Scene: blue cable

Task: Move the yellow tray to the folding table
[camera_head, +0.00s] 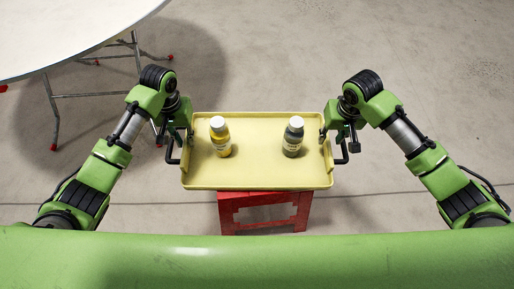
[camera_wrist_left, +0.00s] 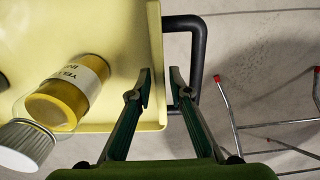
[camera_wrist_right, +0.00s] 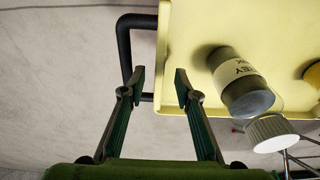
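The yellow tray (camera_head: 255,178) sits level above a red stool, with a black handle on each short side. Contact is unclear.
The folding table (camera_head: 60,30) has a pale round top and grey metal legs with red feet, at the upper left. The red stool (camera_head: 264,212) is under the tray's near part. The concrete floor to the right and beyond the tray is clear.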

